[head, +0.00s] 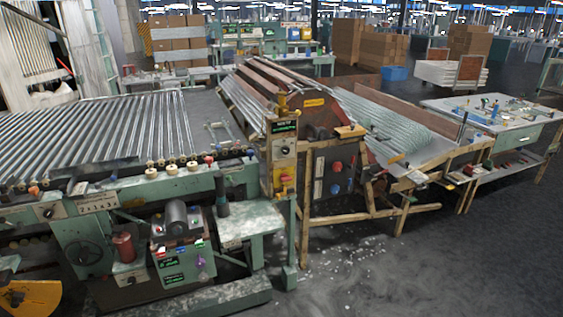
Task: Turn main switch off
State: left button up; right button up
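Neither of my grippers is in view. No label that I can read names the main switch, so I cannot tell which control it is. A yellow plate with a small red part (284,179) is on a narrow upright post. Above it on the same post is a grey box with a dark round knob (284,150). A dark panel (320,175) to the right carries a red knob (338,167) and a blue knob (335,188). The switch positions are too small to tell.
A green machine (130,190) with a bed of glass tubes (95,130) fills the left. A wooden-framed rack of tubing (385,120) stands right of the post. A worktable (500,120) is at the right. The dark floor (430,270) in front is clear at lower right.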

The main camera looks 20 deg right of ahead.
aim_at(284, 177)
jog(key=i+l, duration=0.25)
jog(key=l, duration=0.2)
jog(key=i+l+z, duration=0.1)
jog(key=l, duration=0.35)
jog(key=i+l+z, duration=0.1)
jog(key=i+l, duration=0.3)
